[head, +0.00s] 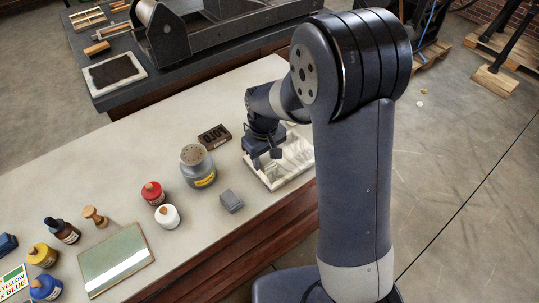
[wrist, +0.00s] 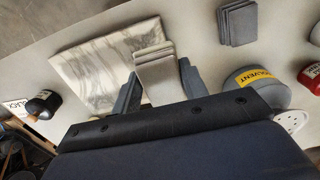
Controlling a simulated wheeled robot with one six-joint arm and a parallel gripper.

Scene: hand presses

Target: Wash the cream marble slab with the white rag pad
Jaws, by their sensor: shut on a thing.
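The cream marble slab (head: 296,166) with grey veins lies flat on the pale counter near its right edge. It fills the upper left of the wrist view (wrist: 100,55). My gripper (head: 265,160) is over the slab's left part, pointing down. In the wrist view my gripper (wrist: 158,80) is shut on the white rag pad (wrist: 155,72), a layered off-white block held between the two fingers. The pad overlaps the slab's near right edge in that view. I cannot tell whether it touches the surface. My arm hides part of the slab in the head view.
A grey solvent can (head: 197,168), a small grey pad stack (head: 231,201) and a dark type block (head: 214,137) stand around the slab. In the wrist view a black-ink bottle (wrist: 44,104) stands left of the slab.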

